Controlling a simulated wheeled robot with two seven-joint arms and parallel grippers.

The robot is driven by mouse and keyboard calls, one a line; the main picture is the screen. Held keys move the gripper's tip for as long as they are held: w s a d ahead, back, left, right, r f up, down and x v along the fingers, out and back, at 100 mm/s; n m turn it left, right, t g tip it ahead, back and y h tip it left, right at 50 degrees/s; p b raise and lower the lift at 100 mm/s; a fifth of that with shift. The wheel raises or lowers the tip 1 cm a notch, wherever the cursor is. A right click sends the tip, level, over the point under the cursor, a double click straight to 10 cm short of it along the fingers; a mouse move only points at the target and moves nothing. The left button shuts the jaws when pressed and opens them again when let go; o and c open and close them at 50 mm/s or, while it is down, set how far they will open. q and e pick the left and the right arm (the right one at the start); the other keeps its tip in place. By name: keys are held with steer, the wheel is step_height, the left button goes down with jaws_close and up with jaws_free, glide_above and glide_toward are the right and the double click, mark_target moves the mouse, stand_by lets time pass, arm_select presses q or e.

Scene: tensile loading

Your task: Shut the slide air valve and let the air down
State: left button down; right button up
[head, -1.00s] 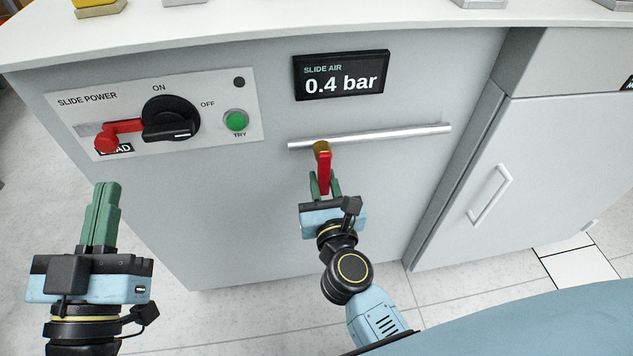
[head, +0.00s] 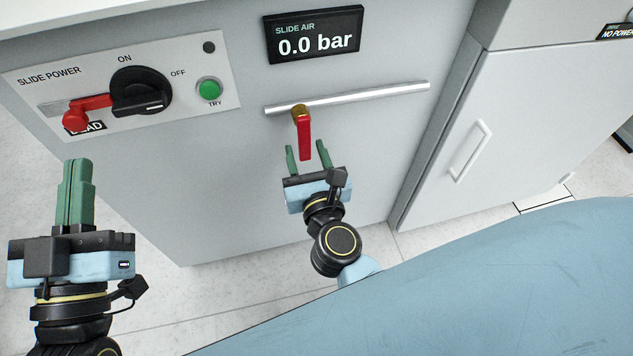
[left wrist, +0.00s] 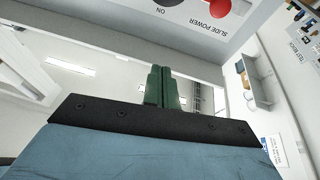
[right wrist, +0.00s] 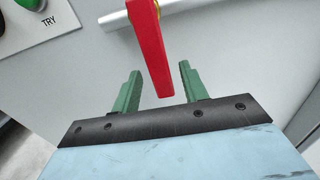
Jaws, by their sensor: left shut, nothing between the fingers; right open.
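The slide air valve has a red lever (head: 305,138) on a brass body (head: 301,112), set on a silver pipe (head: 350,98). The lever hangs down, across the pipe. The slide air display (head: 314,35) reads 0.0 bar. My right gripper (head: 306,152) is open just below the lever. In the right wrist view the red lever (right wrist: 152,50) points down towards the gap between the green fingers (right wrist: 156,85), and they are apart from it. My left gripper (head: 76,165) is shut and empty, below the slide power panel; its fingers also show in the left wrist view (left wrist: 162,88).
The slide power panel (head: 180,60) has a black rotary switch (head: 140,92), a red piece (head: 84,108) beside it and a green TRY button (head: 209,90). A grey cabinet door with a white handle (head: 470,150) stands to the right.

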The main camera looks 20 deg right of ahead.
arm_select(q)
steer(key=shift+s+r+t+h+b, duration=0.15)
steer(key=shift+s+r+t, duration=0.1)
steer(key=shift+r+t, duration=0.15)
steer(key=shift+s+r+t+h+b, duration=0.2)
steer(key=shift+r+t, duration=0.1)
steer(key=shift+r, duration=0.2)
arm_select(e)
steer(key=s+a, duration=0.2)
steer(key=s, duration=0.9)
steer(key=shift+s, duration=0.15)
